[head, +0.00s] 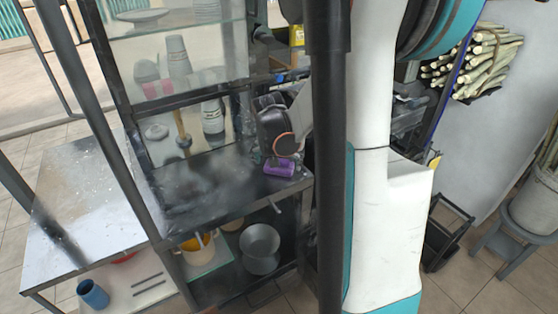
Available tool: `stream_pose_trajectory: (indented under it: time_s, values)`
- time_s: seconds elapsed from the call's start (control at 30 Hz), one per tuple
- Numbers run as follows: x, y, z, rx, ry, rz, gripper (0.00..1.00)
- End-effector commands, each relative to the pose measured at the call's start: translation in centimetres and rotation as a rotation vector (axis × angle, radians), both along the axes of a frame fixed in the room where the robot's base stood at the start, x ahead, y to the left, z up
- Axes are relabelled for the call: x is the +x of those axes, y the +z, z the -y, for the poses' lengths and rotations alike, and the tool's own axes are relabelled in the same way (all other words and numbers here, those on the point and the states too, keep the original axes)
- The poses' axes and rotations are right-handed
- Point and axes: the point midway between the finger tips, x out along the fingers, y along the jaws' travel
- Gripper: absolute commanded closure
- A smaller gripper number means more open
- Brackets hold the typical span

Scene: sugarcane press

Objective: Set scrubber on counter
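The scrubber appears to be the small purple block (279,168) near the front right corner of the dark counter (205,198). My gripper (277,150) is just above it, and their outlines meet in the head view. The gripper's fingertips are small and partly hidden, so I cannot tell whether they are open or shut on the block. I also cannot tell whether the block rests on the counter or is just above it.
Bottles and cups stand behind the glass panel (180,55). A bright metal table (80,205) is at left. A metal pot (260,248) and a yellow cup (197,247) sit below the counter. Sugarcane stalks (480,60) are at upper right. Dark posts cross the view.

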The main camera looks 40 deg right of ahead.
Motion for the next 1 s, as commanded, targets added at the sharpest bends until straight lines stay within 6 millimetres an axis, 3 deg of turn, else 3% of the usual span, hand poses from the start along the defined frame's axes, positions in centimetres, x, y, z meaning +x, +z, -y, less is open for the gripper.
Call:
stream_pose_trajectory:
  time_s: [0.3, 0.5, 0.7, 1.0]
  values:
    - [-1.4, 6.2, -2.2, 0.0, 0.001, 0.0, 0.01]
    - [-2.0, 9.1, -3.2, 0.0, 0.001, 0.0, 0.01]
    - [-2.3, 10.3, -3.7, 0.0, 0.0, 0.0, 0.01]
    - [-2.3, 10.3, -3.7, 0.0, 0.0, 0.0, 0.01]
